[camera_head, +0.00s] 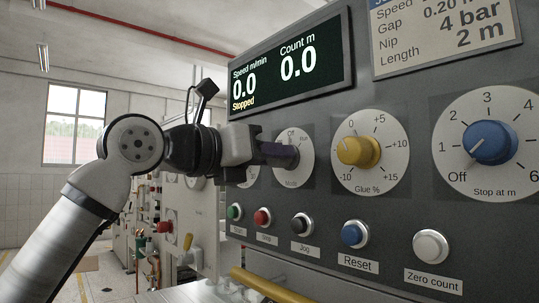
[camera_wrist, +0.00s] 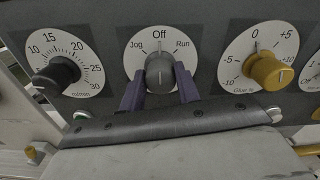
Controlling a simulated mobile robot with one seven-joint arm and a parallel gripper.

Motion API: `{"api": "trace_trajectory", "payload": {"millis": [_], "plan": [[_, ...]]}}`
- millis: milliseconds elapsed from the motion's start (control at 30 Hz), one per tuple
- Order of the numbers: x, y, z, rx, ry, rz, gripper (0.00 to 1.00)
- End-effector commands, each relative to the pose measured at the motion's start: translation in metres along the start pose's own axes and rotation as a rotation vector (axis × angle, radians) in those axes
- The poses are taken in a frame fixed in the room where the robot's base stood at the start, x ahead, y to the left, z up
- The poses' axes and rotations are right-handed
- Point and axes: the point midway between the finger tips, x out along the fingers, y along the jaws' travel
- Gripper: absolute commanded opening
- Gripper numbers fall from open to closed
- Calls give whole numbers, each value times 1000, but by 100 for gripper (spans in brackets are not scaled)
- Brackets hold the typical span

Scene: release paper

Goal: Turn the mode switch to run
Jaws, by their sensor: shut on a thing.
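The mode switch (camera_wrist: 160,72) is a dark grey knob on a white dial marked Jog, Off and Run. In the wrist view its pointer line points up at Off. My gripper (camera_wrist: 160,94) has its two purple fingers on either side of the knob, shut on it. The display (camera_head: 291,66) above reads Speed 0.0, Count 0.0 and Stopped.
A black speed knob (camera_wrist: 56,75) is left of the switch, and a yellow Glue % knob (camera_wrist: 268,71) is right. A blue Stop at m knob (camera_head: 489,143) is farther right. Below are push buttons, including black Jog (camera_head: 302,224), blue Reset (camera_head: 354,234) and white Zero count (camera_head: 430,246).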

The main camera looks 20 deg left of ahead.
Motion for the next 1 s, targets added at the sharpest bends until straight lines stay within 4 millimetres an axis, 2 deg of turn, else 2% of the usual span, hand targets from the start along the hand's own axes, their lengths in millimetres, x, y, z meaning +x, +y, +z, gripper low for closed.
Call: {"api": "trace_trajectory", "payload": {"millis": [367, 1000], "plan": [[0, 0, 0, 125, 0, 0, 9], [0, -2, 0, 634, -1, 0, 9]]}}
